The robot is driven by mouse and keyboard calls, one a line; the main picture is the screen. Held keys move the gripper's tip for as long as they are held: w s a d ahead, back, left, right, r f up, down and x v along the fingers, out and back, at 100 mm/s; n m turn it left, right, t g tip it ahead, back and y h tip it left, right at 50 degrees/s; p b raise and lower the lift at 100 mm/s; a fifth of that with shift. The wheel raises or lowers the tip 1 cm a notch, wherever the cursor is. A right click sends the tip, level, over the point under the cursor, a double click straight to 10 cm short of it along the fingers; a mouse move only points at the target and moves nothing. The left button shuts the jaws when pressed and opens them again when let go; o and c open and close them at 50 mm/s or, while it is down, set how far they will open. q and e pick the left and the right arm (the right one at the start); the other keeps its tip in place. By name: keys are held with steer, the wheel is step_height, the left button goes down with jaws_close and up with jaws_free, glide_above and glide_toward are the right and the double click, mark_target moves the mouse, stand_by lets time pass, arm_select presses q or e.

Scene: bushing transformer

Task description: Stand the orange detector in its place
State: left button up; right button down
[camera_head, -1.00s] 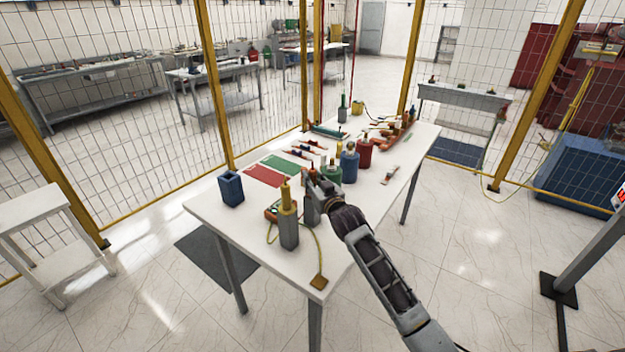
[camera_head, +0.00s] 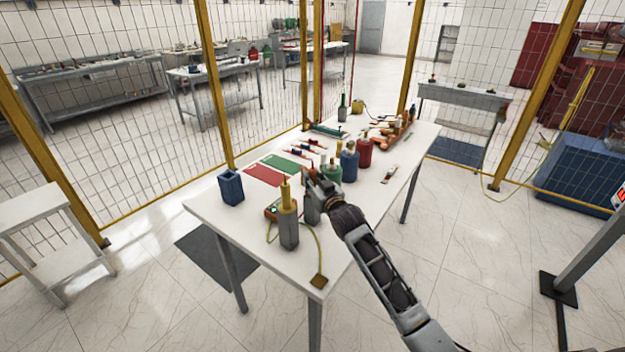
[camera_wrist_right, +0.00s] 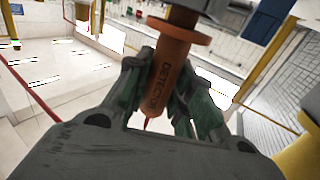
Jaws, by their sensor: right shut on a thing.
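The orange detector (camera_wrist_right: 168,72), lettered DETECTOR, is between the fingers of my right gripper (camera_wrist_right: 165,100) in the right wrist view. The fingers are shut on its orange body below a wide orange collar; its dark upper end runs out of the top of the picture. In the head view my right gripper (camera_head: 313,190) is over the table, just right of a grey holder with a yellow rod (camera_head: 288,222). An empty-looking blue square holder (camera_head: 231,188) stands at the table's left edge. My left gripper is not in view.
The white table (camera_head: 225,222) also bears a red mat (camera_head: 265,175), a green mat (camera_head: 286,163), and blue (camera_head: 349,165) and red (camera_head: 365,152) bottles close behind my right gripper. Mesh fencing stands behind.

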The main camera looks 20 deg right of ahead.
steer(key=shift+f, duration=0.55)
stand_by(1.0)
steer(key=c, duration=1.2)
jaws_free()
steer(key=shift+o, duration=0.2)
steer(key=shift+s, duration=0.1)
steer(key=s+d, duration=0.1)
steer(key=s, duration=1)
steer(key=shift+s+d, duration=0.3)
steer(key=shift+s, duration=0.05)
